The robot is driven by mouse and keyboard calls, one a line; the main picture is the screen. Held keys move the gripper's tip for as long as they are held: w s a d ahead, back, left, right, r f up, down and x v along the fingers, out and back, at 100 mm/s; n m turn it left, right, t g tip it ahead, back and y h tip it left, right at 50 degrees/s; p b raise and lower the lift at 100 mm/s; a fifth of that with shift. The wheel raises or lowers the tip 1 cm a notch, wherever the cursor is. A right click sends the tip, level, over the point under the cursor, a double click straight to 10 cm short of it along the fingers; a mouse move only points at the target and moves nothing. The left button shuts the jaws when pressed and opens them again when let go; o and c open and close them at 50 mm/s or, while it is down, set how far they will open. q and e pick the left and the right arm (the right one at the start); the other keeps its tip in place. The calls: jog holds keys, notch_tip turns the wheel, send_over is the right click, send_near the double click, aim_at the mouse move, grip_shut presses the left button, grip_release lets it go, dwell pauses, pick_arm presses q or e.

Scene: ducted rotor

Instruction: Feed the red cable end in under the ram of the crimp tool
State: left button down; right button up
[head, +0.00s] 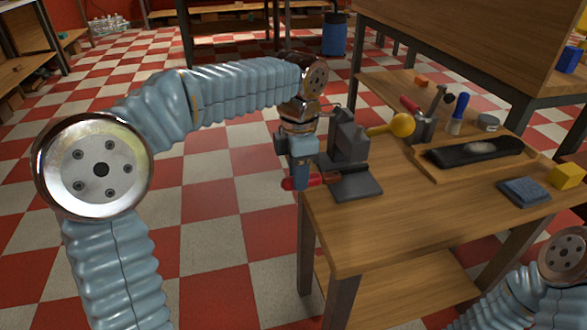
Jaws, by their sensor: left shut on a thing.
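The crimp tool (348,142) is a dark grey press on a flat base at the left corner of the wooden bench. Its lever ends in a yellow ball (403,125) and points to the right. My left gripper (299,182) points down just left of the tool, at the bench's edge. It is shut on the red cable (289,184). Some red shows on both sides of the fingers, the right part close to the tool's base. Whether the cable end is under the ram is too small to tell. My right gripper is out of view.
On the bench (400,225) a wooden tray holds a black item (475,150). A blue cloth (523,190), a yellow block (566,176), a blue-handled brush (457,115) and a grey tin (488,122) are also there. The bench's front part is clear.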

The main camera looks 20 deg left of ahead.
aim_at(325, 175)
pick_arm(q)
jog(key=shift+w+d+p, duration=0.55)
jog(key=shift+w+d, duration=0.15)
jog(key=shift+d, duration=0.25)
jog(key=shift+w+d+p, duration=0.55)
jog(key=shift+w+d, duration=0.1)
jog(key=shift+d, duration=0.3)
jog(key=shift+w+d+f, duration=0.1)
jog(key=shift+w+d, duration=0.25)
jog(key=shift+d, duration=0.15)
jog(key=shift+f, duration=0.1)
jog(key=c, duration=0.8)
grip_release()
